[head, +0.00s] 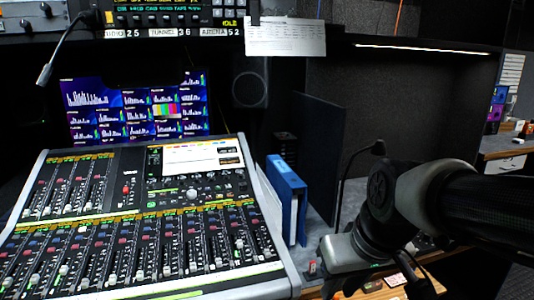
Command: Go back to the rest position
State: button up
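My arm comes in from the right edge and bends down at a grey and black joint near the right end of the mixing console (150,215). The part of my arm below that joint is over a wooden-edged desk at the bottom of the view. My gripper's fingertips cannot be made out there, so whether it is open or shut, and whether it holds anything, does not show.
A blue binder (287,200) stands upright right of the console. A thin gooseneck microphone (345,185) rises behind my arm. A dark partition (320,150) stands behind the binder.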

jog(key=s+d+r+m+t+h+p, duration=0.1)
jog(key=s+r+m+t, duration=0.1)
jog(key=s+r, duration=0.4)
notch_tip(320, 180, up, 20)
jog(key=p, duration=2.1)
jog(key=shift+s+f, duration=0.15)
jog(key=shift+d, duration=0.1)
